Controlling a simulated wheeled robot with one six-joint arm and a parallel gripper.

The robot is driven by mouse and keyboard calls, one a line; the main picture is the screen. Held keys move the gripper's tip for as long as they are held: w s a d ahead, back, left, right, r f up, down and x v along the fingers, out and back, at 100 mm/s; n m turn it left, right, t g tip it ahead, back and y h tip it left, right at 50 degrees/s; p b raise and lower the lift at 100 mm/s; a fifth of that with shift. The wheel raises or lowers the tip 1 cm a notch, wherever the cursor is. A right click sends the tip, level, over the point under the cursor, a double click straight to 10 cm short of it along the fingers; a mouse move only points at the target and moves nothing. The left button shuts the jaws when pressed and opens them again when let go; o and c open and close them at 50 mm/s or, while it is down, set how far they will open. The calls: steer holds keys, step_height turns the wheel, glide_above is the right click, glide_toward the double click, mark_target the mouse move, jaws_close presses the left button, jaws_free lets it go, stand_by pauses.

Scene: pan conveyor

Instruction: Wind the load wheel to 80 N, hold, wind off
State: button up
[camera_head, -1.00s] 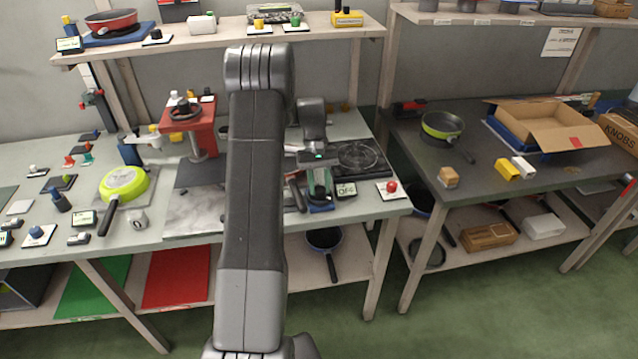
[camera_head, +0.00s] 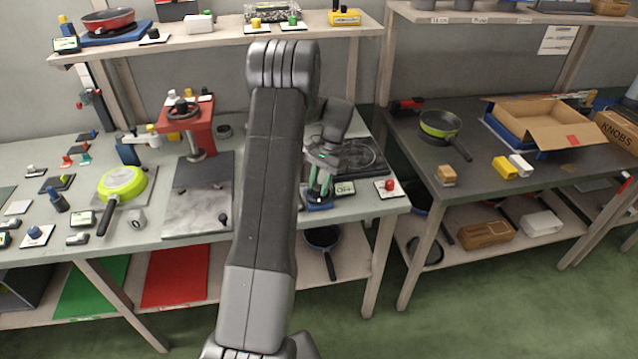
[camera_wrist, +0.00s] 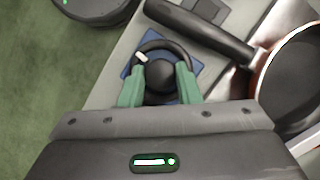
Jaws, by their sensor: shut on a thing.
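A small black handwheel (camera_wrist: 152,48) with a white mark on its rim sits on a blue base in the wrist view. The blue base (camera_head: 320,203) also shows in the head view, at the front of the bench. My gripper (camera_wrist: 160,82) has its green fingers on both sides of the wheel's round black hub and is shut on the wheel. In the head view my gripper (camera_head: 319,184) points down at the blue base. The wheel is mostly hidden there by the fingers. I cannot read a force value.
A black pan handle (camera_wrist: 200,28) and a copper-rimmed pan (camera_wrist: 295,75) lie close to the wheel. A small display (camera_head: 345,188) and a red button (camera_head: 390,185) stand to its right. A red press (camera_head: 190,120) with its own dark wheel stands left, behind a grey slab (camera_head: 195,205).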

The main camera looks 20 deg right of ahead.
steer(key=m+t, duration=0.1)
steer(key=m, duration=0.2)
steer(key=m+t, duration=0.1)
steer(key=m, duration=0.2)
steer(key=shift+s, duration=0.15)
steer(key=shift+m, duration=0.3)
steer(key=o, duration=1)
steer(key=shift+d+r, duration=0.1)
steer(key=shift+r, duration=0.05)
steer(key=v, duration=0.9)
steer(key=b+v, duration=0.1)
steer(key=v, duration=0.3)
steer(key=shift+s+d+r, duration=0.2)
steer(key=shift+s+r, duration=0.05)
steer(key=shift+s, duration=0.05)
steer(key=shift+f, duration=0.15)
steer(key=x, duration=0.6)
steer(key=p+x, duration=0.1)
steer(key=x, duration=0.6)
steer(key=shift+w+a+f, duration=0.25)
steer(key=shift+a, duration=0.05)
